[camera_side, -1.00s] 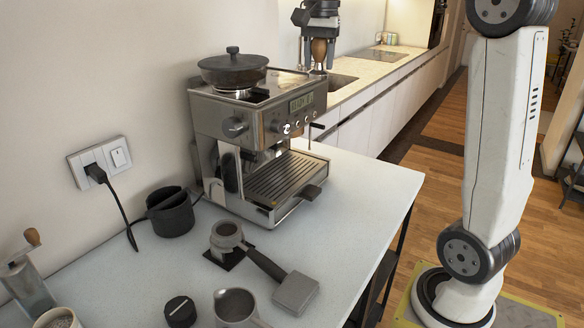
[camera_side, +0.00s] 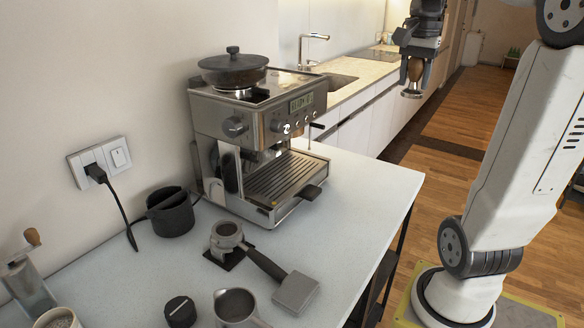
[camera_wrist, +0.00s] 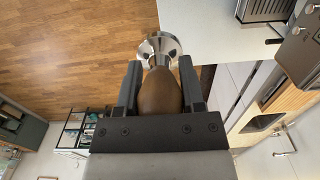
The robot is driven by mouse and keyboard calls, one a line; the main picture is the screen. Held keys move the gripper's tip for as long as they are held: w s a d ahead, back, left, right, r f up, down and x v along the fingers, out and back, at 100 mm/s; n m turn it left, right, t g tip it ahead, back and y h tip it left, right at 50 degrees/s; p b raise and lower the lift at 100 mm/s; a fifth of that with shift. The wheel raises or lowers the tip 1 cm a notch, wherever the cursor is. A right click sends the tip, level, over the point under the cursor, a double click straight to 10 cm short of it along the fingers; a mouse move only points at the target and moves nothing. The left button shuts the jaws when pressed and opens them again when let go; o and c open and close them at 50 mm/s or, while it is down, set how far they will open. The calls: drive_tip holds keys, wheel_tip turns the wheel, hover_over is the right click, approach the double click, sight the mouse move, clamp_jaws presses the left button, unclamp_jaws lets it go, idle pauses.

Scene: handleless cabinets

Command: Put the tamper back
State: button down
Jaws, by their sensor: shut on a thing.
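The tamper has a brown wooden handle (camera_wrist: 160,95) and a round shiny metal base (camera_wrist: 160,45). My gripper (camera_wrist: 158,85) is shut on the handle, one finger on each side, in the wrist view. In the side view my gripper (camera_side: 416,66) holds the tamper (camera_side: 413,82) upright with its base down, high in the air to the right of the espresso machine. Nothing touches the base. The portafilter (camera_side: 228,236) rests on a dark square stand on the worktop, with its handle pointing to the lower right over a grey block (camera_side: 296,292).
The espresso machine (camera_side: 262,150) stands at the back of the white worktop (camera_side: 350,200). A black knock box (camera_side: 172,212), a black round piece (camera_side: 180,311), a metal jug (camera_side: 236,306) and a grinder (camera_side: 28,285) stand on the worktop. The worktop's right part is clear.

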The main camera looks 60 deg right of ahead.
wheel_tip(320, 180, down, 25)
drive_tip(key=shift+w, duration=0.1)
drive_tip(key=w+d+f, duration=0.2)
drive_tip(key=w, duration=0.1)
drive_tip(key=w+d+f, duration=0.6)
drive_tip(key=shift+w+f, duration=0.1)
drive_tip(key=shift+w, duration=0.25)
drive_tip(key=shift+w+d+f, duration=0.2)
drive_tip(key=shift+w+f, duration=0.15)
drive_tip(key=shift+f, duration=0.1)
idle(0.3)
